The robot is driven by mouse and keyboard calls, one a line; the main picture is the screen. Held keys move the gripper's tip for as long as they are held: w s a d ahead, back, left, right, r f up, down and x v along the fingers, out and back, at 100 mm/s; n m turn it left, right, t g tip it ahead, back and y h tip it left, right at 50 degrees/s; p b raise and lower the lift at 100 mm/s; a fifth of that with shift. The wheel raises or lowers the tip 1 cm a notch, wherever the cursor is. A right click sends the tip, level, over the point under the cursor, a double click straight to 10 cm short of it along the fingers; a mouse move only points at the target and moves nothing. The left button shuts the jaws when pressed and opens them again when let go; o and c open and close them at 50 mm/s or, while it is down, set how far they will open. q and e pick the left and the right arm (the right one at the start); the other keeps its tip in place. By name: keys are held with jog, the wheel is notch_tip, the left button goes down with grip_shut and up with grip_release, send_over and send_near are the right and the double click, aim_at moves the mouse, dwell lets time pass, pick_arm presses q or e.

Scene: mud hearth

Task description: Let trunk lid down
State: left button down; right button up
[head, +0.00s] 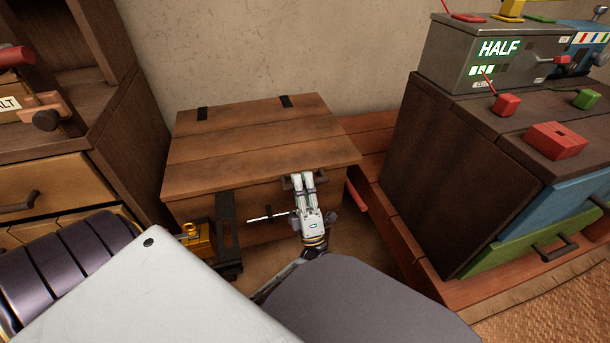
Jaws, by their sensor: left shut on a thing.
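The wooden trunk (265,205) stands against the back wall, with its plank lid (250,140) lying over the top. Two dark hinges show at the lid's back edge. The lid looks flat or nearly so; I cannot tell whether a small gap is left under its front edge. My left gripper (303,180) is at the lid's front edge, shut on the dark lid handle (320,177), part of which it hides. My right gripper is not in view.
A dark cabinet (420,180) stands to the right, with a grey box (480,60) reading HALF and red blocks on top. A wooden drawer unit (50,185) is on the left. A yellow padlock-like piece (198,240) and a dark strap (228,230) are at the trunk's front.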

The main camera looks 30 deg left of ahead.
pick_arm(q)
jog(key=shift+s+d+f, duration=0.2)
jog(key=shift+f, duration=0.6)
jog(key=c, duration=1.4)
grip_release()
jog(key=shift+w, duration=0.1)
jog(key=shift+a+r, duration=0.1)
jog(key=shift+r, duration=0.15)
jog(key=shift+r, duration=4.95)
jog(key=shift+f, duration=0.1)
